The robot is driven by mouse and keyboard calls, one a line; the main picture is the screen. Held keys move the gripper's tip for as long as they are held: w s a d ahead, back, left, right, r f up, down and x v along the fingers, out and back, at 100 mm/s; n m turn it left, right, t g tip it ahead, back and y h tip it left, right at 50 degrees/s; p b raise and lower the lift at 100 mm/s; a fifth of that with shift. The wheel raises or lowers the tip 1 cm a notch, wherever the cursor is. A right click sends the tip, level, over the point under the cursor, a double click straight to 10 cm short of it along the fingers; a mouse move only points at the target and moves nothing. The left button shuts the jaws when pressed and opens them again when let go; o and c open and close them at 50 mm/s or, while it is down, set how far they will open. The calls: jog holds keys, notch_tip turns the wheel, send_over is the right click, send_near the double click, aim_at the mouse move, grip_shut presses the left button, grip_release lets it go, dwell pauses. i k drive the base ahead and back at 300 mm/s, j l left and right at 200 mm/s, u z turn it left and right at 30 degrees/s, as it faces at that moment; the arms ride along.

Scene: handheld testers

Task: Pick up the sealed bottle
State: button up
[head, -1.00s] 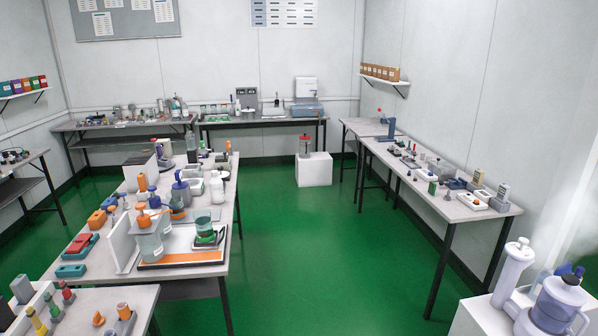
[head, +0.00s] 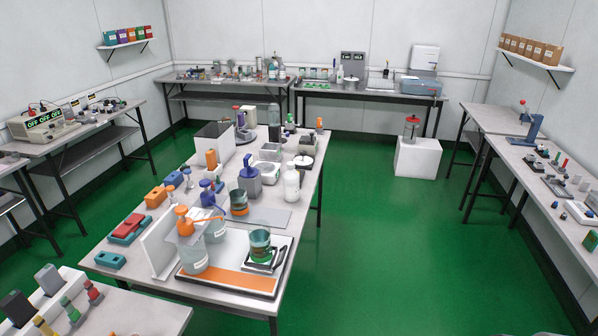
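Several bottles and jars are in the head view, and I cannot tell which is the sealed bottle. A white bottle (head: 291,181) with a closed white cap stands upright on the centre table (head: 215,245), near its right edge. A clear jar (head: 411,128) with a red top stands on a white block at the back. Small bottles on the back bench (head: 272,70) are too small to read. My gripper is not in view.
The green floor (head: 400,265) is clear right of the centre table. The white block (head: 417,160) stands on the floor at the back. Benches with small devices line the left (head: 85,145), back and right walls. Another table (head: 145,320) cuts into the lower left.

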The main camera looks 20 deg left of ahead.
aim_at(290, 178)
jog(key=i+z, duration=0.1)
jog(key=i, duration=1.35)
jog(key=i+j+u, duration=0.1)
jog(key=i+u, duration=0.7)
jog(key=i+l+u, duration=0.3)
jog(key=i+u, duration=0.5)
jog(key=i+l, duration=0.05)
jog(key=i, duration=0.05)
